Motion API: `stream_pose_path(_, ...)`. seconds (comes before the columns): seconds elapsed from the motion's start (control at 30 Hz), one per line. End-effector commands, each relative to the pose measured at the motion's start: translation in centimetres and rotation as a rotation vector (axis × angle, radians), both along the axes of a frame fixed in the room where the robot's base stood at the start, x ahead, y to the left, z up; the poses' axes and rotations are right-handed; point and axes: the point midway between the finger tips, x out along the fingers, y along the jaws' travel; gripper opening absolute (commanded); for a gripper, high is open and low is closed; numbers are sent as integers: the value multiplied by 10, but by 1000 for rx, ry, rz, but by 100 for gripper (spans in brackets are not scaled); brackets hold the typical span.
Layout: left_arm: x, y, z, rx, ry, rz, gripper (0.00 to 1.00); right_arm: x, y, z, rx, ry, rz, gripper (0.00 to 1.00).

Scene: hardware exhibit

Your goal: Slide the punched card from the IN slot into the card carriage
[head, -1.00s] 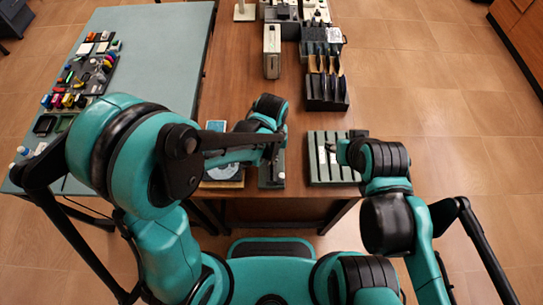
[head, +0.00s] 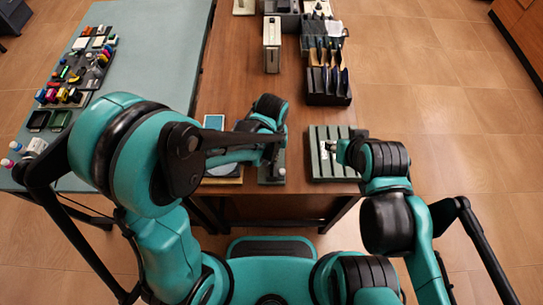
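I cannot make out the punched card, the IN slot or the card carriage for certain in the head view. A grey-green slotted block (head: 322,172) lies at the table's near right, with a small pale piece on it that is too small to identify. A dark narrow block (head: 266,179) sits left of it, partly under my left arm. My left arm comes in from the left and ends above that dark block; its gripper fingers are hidden. My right arm ends at the right side of the slotted block; its gripper fingers cannot be made out.
A blue-green table (head: 150,60) at left holds colored small items. The middle of the wooden table is clear.

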Motion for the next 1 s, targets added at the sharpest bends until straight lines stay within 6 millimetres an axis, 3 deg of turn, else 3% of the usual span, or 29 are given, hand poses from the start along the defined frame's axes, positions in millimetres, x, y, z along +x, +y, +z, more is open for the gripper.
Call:
stream_pose_path(0.43, 0, 0, -1, 0, 0, 0, 0, 0, 0, -1, 0, 0, 0, 40)
stream_pose_path(0.53, 0, 0, -2, 0, 0, 0, 28, 0, 0, -1, 0, 0, 0, 40)
stream_pose_path(1.0, 0, 0, 4, 0, 0, 0, 29, 0, 0, 3, 0, 0, 0, 40)
